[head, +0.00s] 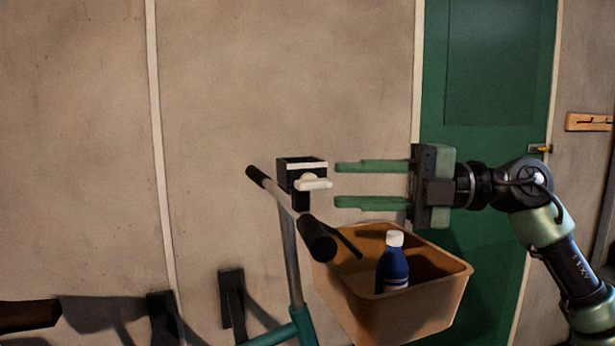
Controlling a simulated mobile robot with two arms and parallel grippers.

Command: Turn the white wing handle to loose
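The white wing handle (313,184) sits on the right side of a black clamp block (298,170), which is mounted by the handlebar of a cart. My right gripper (338,185) comes in from the right, with one green finger above the other. Its fingers are apart and empty, pointing left at the wing handle. The fingertips are a short way right of the handle in the picture, at about its height; I cannot tell the depth between them. My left gripper is not in view.
Below the gripper, a tan basket (425,309) on the cart holds a blue bottle (393,266) with a white cap. The handlebar (284,205) has black grips. A green door (490,90) and a beige wall stand behind. The space above the handle is clear.

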